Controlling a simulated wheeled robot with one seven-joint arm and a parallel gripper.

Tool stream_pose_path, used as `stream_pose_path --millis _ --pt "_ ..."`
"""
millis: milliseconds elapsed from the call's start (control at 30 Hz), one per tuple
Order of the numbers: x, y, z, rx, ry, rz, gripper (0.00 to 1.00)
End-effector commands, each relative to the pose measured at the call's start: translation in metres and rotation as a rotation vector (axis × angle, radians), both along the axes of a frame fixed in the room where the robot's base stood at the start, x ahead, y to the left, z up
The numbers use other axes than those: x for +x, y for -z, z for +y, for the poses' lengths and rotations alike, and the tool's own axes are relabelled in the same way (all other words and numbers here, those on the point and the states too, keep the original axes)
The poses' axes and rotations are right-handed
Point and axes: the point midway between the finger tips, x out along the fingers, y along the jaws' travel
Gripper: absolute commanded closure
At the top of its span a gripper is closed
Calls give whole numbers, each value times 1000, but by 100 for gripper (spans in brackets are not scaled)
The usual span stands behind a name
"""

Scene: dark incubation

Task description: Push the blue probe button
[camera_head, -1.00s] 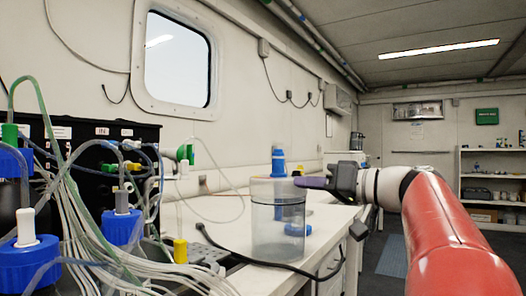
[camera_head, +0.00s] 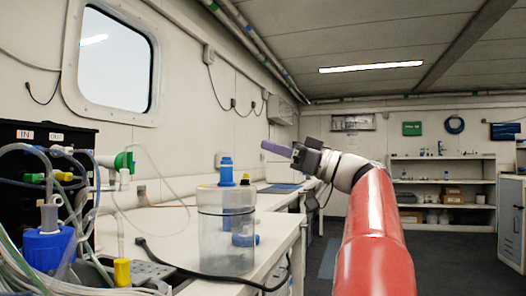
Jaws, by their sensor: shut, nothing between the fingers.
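The blue probe (camera_head: 226,172) stands upright on the lid of a clear cylindrical container (camera_head: 226,232) on the white bench. Its blue top is visible, but I cannot make out a separate button. My gripper (camera_head: 265,147) is shut and empty, its purple-grey fingers pointing left. In the picture it is to the right of the probe and slightly above its top, with a visible gap between them. I cannot tell how far they are apart in depth.
A small yellow-topped part (camera_head: 245,179) stands beside the probe. A black cable (camera_head: 195,272) crosses the bench front. Tubes and a blue-capped bottle (camera_head: 50,247) crowd the left. Shelves (camera_head: 443,185) stand far back right, with open floor before them.

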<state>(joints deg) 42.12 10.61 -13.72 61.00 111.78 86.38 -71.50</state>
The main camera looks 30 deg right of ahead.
Motion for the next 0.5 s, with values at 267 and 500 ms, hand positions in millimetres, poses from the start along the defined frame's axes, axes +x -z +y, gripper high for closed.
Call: stream_pose_path --millis 267,500 --pt "44 -23 36 -1 -5 0 100" --pt "63 -9 50 3 0 3 100"
